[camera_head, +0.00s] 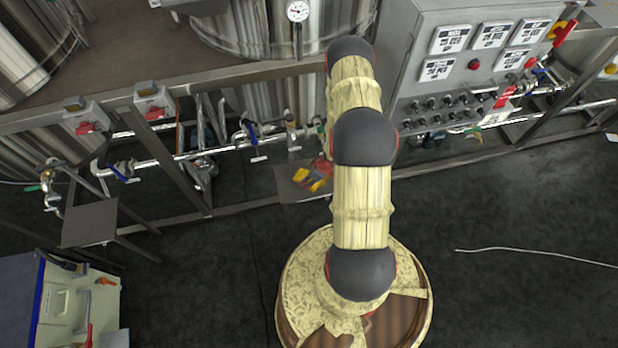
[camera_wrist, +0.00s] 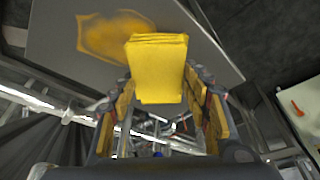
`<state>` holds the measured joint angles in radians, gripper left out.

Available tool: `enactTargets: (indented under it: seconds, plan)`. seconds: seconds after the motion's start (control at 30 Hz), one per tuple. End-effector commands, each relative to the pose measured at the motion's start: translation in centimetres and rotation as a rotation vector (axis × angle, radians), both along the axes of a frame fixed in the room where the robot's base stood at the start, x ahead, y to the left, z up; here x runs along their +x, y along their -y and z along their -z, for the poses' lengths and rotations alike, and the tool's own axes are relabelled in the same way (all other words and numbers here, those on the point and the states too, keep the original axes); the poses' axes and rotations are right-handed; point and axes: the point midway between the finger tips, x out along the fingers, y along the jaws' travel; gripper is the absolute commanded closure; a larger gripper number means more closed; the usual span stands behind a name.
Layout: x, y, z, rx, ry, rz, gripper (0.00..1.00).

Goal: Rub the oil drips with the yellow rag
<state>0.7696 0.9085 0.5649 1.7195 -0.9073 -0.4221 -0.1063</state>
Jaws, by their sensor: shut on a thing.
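The yellow rag (camera_wrist: 157,68), a folded block, is held between the fingertips of my gripper (camera_wrist: 158,82) in the wrist view. A yellow-brown oil patch (camera_wrist: 108,36) lies on a grey plate (camera_wrist: 65,60), just beyond and left of the rag. The rag overlaps the patch's right edge in the picture; I cannot tell whether it touches the plate. In the head view the rag (camera_head: 315,184) shows small over the plate (camera_head: 290,193), beside my arm, with an orange-yellow spot of the patch (camera_head: 300,174) next to it. My gripper is mostly hidden there by my arm.
Pipes with valves (camera_head: 200,153) and a steel frame run behind the plate. A grey control cabinet (camera_head: 455,75) stands at the right, close to my arm. Another small plate (camera_head: 90,223) is at the left. A cart (camera_head: 75,310) stands at lower left. The right floor is mostly clear.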

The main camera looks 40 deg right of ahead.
Motion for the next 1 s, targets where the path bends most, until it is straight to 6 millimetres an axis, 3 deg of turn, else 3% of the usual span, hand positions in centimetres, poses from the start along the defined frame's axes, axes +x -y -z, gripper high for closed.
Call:
enactTargets:
  seconds: [0.37,1.0]
  plan:
    - [0.0,0.1,0.5,0.0,0.0,0.0,0.73]
    - [-2.0,3.3,0.3,-0.001,0.0,0.001,0.73]
